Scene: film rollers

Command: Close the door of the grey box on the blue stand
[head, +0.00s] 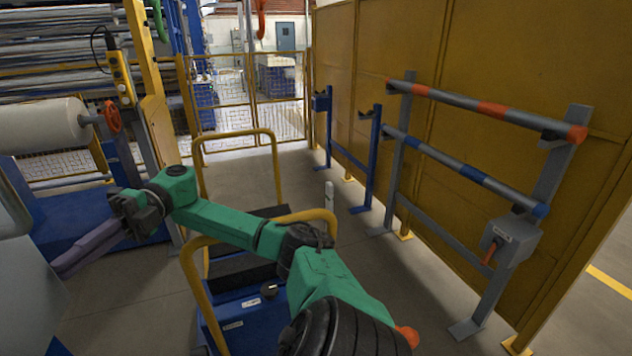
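A large pale grey panel (25,295) fills the lower left corner, cut off by the picture's edge. It looks like part of a grey box, but I cannot tell whether it is the door or the body. A blue patch (55,347) shows just below it and may be the stand. My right arm reaches leftward from the bottom. Its gripper (62,264), with purple-grey fingers, points down and left near the panel's upper right edge. I cannot tell whether it touches the panel, or whether its fingers are apart. My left gripper is out of view.
A blue cart with yellow rails (235,142) stands below my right arm. A white roll (40,126) and a yellow post (150,90) are at left. Roller racks (470,172) line the yellow wall (490,50) at right.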

